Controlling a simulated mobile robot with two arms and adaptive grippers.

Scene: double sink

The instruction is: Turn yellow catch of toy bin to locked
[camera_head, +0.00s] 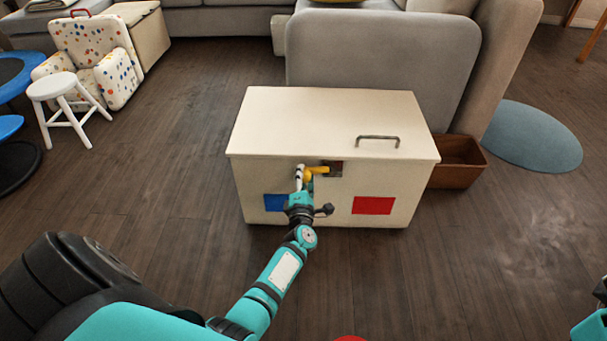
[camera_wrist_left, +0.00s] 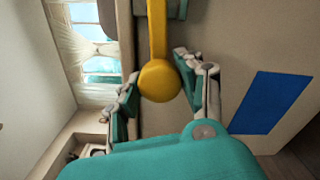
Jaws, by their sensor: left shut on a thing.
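The toy bin (camera_head: 300,120) is a cream box with a closed lid. Its yellow catch (camera_head: 319,170) sits on the upper front, with its arm roughly level and its knob end to the left of a dark plate (camera_head: 337,169). My left gripper (camera_head: 304,176) is at the knob end, partly hiding it. In the left wrist view, the yellow knob (camera_wrist_left: 160,81) lies between the fingers of my left gripper (camera_wrist_left: 160,98), which is shut on it. My right gripper is not in view.
The bin front has a blue square (camera_head: 276,203) at left and a red rectangle (camera_head: 373,205) at right. A metal handle (camera_head: 378,138) is on the lid. A grey sofa (camera_head: 385,60) stands behind, a brown box (camera_head: 457,163) at right. Floor in front is clear.

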